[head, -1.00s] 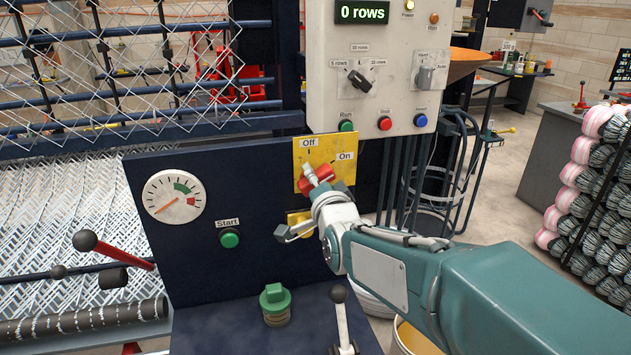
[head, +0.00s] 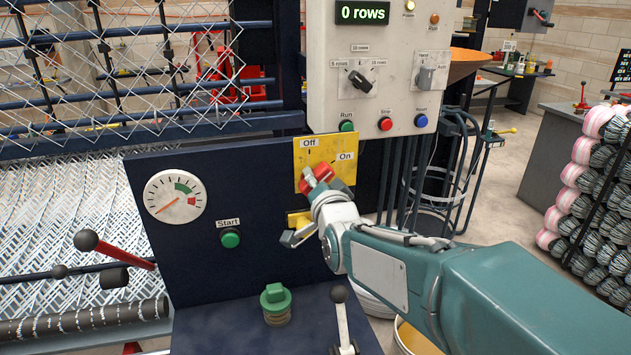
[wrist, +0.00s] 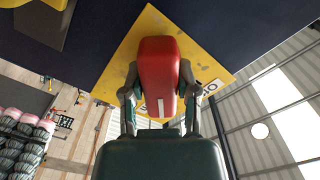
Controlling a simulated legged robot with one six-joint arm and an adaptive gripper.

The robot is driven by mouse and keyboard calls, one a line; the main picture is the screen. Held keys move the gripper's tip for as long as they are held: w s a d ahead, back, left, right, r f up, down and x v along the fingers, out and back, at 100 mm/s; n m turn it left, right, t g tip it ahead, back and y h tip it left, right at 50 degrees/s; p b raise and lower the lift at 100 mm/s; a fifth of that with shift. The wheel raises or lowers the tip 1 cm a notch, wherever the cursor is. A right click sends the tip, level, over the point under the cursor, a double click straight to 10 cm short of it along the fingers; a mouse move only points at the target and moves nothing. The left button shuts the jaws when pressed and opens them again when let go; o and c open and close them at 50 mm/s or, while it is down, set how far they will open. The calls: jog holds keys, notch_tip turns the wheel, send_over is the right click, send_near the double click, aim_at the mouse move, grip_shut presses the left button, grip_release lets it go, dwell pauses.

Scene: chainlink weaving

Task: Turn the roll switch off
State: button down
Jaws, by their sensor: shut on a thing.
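The roll switch is a red handle (head: 322,172) on a yellow plate (head: 301,152) on the dark blue panel. The plate has an Off mark at its upper left and an On mark at its upper right. My gripper (head: 318,187) is at the plate, shut on the red handle and partly hiding it. In the wrist view, the red handle (wrist: 158,65) lies between the two fingers of my gripper (wrist: 158,82), with the yellow plate (wrist: 205,62) behind it. I cannot tell exactly which mark the handle points to.
A green Start button (head: 230,239) and a gauge (head: 175,197) are left of the switch. A grey control box (head: 325,90) with a display reading 0 rows is above. A green knob (head: 275,297) and a black-knobbed lever (head: 340,296) stand below.

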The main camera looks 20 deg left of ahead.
jog(key=n, duration=0.4)
jog(key=shift+a+n, duration=0.1)
jog(key=shift+n, duration=0.2)
jog(key=shift+s+a+n, duration=0.1)
jog(key=shift+n, duration=1.15)
jog(key=shift+s+a+n, duration=0.1)
jog(key=shift+n, duration=1.15)
jog(key=shift+c, duration=1.8)
grip_release()
jog(key=v, duration=1.1)
jog(key=shift+s, duration=0.4)
jog(key=shift+d, duration=0.1)
